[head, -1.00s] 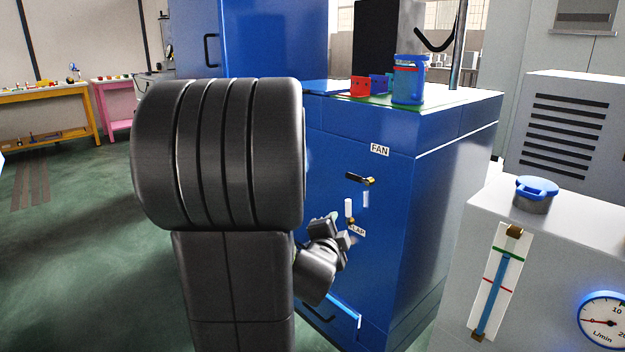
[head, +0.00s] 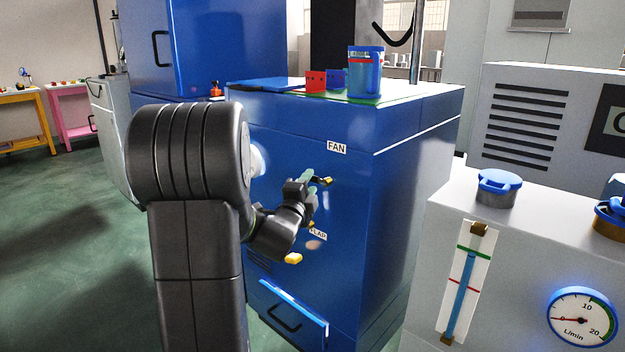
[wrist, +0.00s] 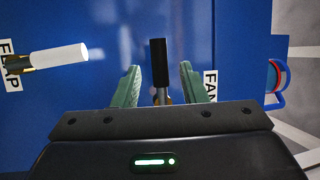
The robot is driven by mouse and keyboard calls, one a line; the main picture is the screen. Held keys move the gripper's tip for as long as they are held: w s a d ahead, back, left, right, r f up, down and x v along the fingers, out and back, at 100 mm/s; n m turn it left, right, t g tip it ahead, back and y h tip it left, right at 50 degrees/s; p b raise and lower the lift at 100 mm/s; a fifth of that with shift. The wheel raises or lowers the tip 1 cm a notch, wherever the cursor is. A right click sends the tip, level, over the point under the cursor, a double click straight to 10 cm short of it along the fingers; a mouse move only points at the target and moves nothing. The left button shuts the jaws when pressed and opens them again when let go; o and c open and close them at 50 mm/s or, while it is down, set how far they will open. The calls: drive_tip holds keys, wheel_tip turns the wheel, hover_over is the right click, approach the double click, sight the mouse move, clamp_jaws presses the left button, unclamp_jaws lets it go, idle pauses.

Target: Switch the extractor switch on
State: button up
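A blue cabinet (head: 375,215) carries a black-handled switch (head: 317,180) with a brass base, just below a FAN label (head: 337,148). My gripper (head: 307,177) is in front of the cabinet at this switch. In the wrist view my gripper (wrist: 160,70) is open, with one green finger on each side of the black handle (wrist: 159,62) and gaps showing on both sides. The brass base (wrist: 160,98) is partly hidden by my gripper body. No label reads "extractor".
A blue jar (head: 365,75) and a red block (head: 315,81) stand on the cabinet top. A grey unit with a gauge (head: 582,318) is at the right.

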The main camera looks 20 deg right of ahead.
sight(311, 180)
drive_tip(key=shift+x, duration=1.65)
clamp_jaws()
